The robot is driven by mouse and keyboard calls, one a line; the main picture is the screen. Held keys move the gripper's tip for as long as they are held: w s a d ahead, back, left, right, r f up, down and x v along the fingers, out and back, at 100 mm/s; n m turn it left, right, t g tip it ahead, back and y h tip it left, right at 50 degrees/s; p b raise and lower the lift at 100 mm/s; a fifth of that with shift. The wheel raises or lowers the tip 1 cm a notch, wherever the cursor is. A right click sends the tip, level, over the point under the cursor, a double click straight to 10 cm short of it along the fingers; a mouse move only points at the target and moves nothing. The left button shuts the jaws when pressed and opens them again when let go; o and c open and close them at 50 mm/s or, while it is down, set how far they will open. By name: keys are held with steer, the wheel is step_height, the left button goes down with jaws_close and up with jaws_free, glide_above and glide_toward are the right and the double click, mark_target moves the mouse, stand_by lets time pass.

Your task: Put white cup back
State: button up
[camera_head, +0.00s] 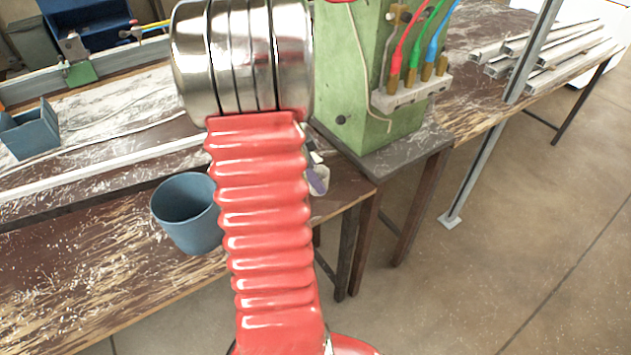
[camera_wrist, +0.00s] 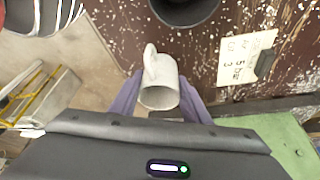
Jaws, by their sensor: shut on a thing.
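The white cup (camera_wrist: 161,80) is between the purple fingers of my gripper (camera_wrist: 160,98) in the wrist view. The gripper is shut on it. Its open rim faces the camera and its handle points up and left in the picture. In the head view only a small part of the cup (camera_head: 322,174) and a purple fingertip show beside my red arm, near the bench's right end. My arm hides the rest. I cannot tell whether the cup touches the bench.
A blue bucket (camera_head: 188,212) stands on the brown bench (camera_head: 90,275), left of my arm. A green machine (camera_head: 348,85) with coloured hoses stands to the right. A marked paper sign (camera_wrist: 240,58) lies right of the cup in the wrist view. A blue bin (camera_head: 30,130) sits far left.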

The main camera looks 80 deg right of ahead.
steer(key=shift+f, duration=0.6)
steer(key=o, duration=1.2)
steer(key=v, duration=1.2)
